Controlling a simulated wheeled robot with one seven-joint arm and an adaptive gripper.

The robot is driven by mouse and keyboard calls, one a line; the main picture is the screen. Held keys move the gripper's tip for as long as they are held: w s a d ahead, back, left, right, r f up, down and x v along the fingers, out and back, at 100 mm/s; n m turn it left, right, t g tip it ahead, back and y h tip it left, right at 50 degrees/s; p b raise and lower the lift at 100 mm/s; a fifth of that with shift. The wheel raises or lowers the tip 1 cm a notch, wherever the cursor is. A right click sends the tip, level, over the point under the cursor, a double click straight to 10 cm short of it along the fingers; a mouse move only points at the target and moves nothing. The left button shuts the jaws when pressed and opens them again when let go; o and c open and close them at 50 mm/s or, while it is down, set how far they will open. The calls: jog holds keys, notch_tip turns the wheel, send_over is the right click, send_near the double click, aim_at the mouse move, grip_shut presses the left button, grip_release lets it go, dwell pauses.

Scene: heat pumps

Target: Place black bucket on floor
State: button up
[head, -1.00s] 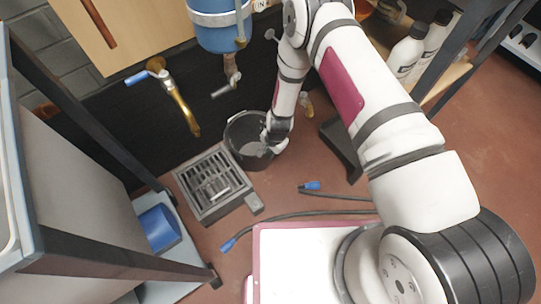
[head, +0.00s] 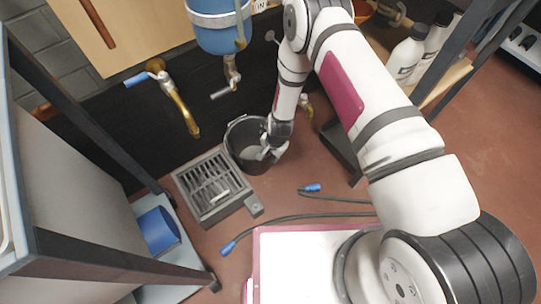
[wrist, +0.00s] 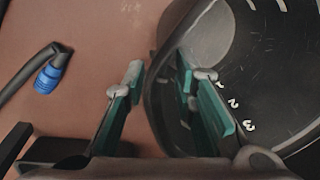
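The black bucket (head: 236,133) stands upright, apparently on the floor, just behind and to the right of the drain grate in the head view. It fills the right side of the wrist view (wrist: 262,75), with white number marks on its inner wall. My gripper (head: 266,153) is at the bucket's right front rim. In the wrist view my gripper (wrist: 160,75) has its teal fingers apart, one outside the bucket and one inside, with the bucket wall between them. A gap shows between the left finger and the wall. The bucket's underside is hidden.
The metal drain grate (head: 212,184) lies beside the bucket. Dark hoses with blue ends (head: 312,187) lie on the floor in front. A brass tap (head: 184,108) and a blue tank (head: 218,28) hang above. White bottles (head: 406,55) stand on a shelf at right.

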notch_tip(320, 180, up, 11)
jog(key=s+d+p, duration=0.1)
jog(key=p, duration=0.3)
jog(key=shift+d+r, duration=0.15)
jog(key=shift+r, duration=0.05)
jog(key=w+d+r+n, duration=0.2)
jog(key=w+r, duration=0.1)
jog(key=r, duration=1.3)
jog(key=s+d+r+n, duration=0.1)
jog(key=s+d+r, duration=0.15)
jog(key=r, duration=0.55)
jog(key=s+d+r+n, duration=0.15)
jog(key=s+r, duration=0.25)
jog(key=r, duration=0.5)
jog(key=s+d+r+n, duration=0.1)
jog(key=s+d+r, duration=0.25)
jog(key=r, duration=0.45)
jog(key=s+d+r, duration=0.2)
jog(key=s+r, duration=0.1)
jog(key=s, duration=0.5)
jog(key=s+d+r+n, duration=0.1)
jog(key=s+r, duration=0.3)
jog(key=s, duration=0.5)
jog(key=s+d+r+n+h, duration=0.1)
jog(key=s+d+r, duration=0.2)
jog(key=s, duration=0.5)
jog(key=shift+s+d+r+g, duration=0.2)
jog(key=shift+d+r+g, duration=0.2)
jog(key=shift+d, duration=0.15)
